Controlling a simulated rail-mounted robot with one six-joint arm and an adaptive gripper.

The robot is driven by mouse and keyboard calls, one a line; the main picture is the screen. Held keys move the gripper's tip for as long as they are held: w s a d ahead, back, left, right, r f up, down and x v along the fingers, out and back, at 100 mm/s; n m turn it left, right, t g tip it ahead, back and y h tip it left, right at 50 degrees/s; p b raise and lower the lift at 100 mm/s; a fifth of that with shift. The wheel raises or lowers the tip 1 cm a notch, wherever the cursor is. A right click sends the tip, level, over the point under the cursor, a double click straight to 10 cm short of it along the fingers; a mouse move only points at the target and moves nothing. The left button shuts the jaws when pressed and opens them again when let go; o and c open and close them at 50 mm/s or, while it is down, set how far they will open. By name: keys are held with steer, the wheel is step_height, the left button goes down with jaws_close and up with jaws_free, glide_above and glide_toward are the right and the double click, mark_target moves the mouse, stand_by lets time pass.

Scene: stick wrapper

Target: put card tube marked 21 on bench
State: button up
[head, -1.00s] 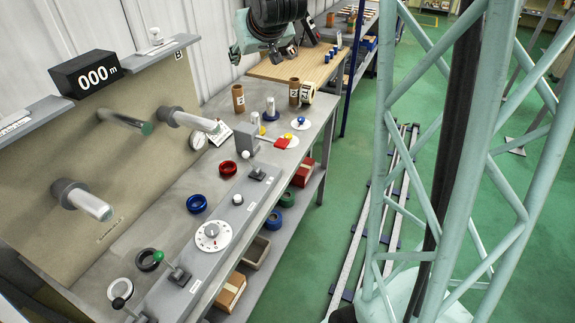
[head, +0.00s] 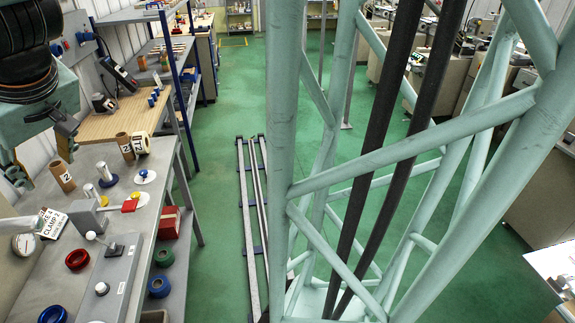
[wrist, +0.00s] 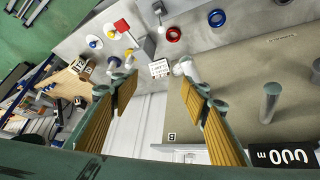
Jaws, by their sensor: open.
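Two brown card tubes stand upright at the far end of the grey bench (head: 50,282) in the head view. One card tube (head: 62,176) is at the left, the other card tube (head: 126,146) is to its right beside a cream roll. Both have white labels with black figures that I cannot fully read. In the wrist view, one labelled tube (wrist: 86,67) shows left of my gripper (wrist: 157,82). My gripper is open and empty, above the bench and apart from the tubes. In the head view it is at the left edge, partly cut off.
A metal post on a blue base (head: 105,174) stands near the tubes. A red-tipped clamp (head: 129,206), a gauge (head: 25,245) and coloured rings (head: 77,259) are on the bench. A wooden-topped table (head: 115,115) adjoins beyond.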

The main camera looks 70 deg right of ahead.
steer(key=s+a+g, duration=0.1)
steer(key=s+a, duration=0.3)
steer(key=s, duration=1.1)
steer(key=s+a+r+n+g+y, duration=0.1)
steer(key=s+a, duration=0.3)
steer(key=s, duration=1.1)
steer(key=shift+a+r+g, duration=0.15)
steer(key=shift+a+g, duration=0.05)
steer(key=shift+g, duration=0.2)
steer(key=shift+o, duration=0.5)
